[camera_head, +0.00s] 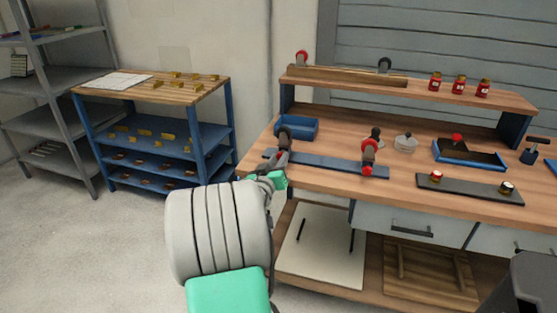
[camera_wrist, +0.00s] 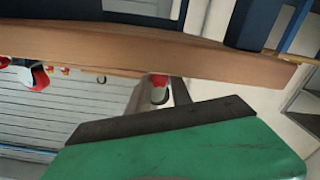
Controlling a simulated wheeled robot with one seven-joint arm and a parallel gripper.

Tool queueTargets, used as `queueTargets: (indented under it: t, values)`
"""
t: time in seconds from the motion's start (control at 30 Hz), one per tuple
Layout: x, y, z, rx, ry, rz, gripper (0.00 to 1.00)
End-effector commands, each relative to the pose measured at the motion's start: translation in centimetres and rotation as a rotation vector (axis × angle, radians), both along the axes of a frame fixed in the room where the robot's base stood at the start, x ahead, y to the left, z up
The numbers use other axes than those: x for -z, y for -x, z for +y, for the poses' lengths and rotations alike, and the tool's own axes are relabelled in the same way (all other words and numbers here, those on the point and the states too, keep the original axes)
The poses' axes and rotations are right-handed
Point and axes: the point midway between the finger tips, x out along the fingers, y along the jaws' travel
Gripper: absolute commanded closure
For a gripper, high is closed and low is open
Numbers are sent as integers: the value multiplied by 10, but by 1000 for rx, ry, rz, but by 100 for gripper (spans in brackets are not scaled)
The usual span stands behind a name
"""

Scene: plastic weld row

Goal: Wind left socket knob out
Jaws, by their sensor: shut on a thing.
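A blue rail (camera_head: 325,163) lies along the front of the wooden bench, with a socket fitting at each end. The left socket (camera_head: 284,133) shows a dark rounded top; my gripper (camera_head: 281,160) is right at it and hides most of its knob. My gripper is shut on the left socket knob, though the contact itself is not clear.
A blue bin (camera_head: 298,127) stands just behind the left socket. A raised shelf (camera_head: 440,94) with red jars runs along the back. A dark plate (camera_head: 468,188) with two knobs lies to the right. A blue rack (camera_head: 163,135) stands left, with open floor before it.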

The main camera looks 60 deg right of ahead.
Motion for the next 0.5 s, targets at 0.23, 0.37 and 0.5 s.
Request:
queueTargets:
  t: [0.23, 0.37, 0.5]
  values:
    - [1, 0, 0, 0, 19, 132, 100]
    - [1, 0, 0, 0, 25, 173, 100]
    - [1, 0, 0, 0, 28, 194, 100]
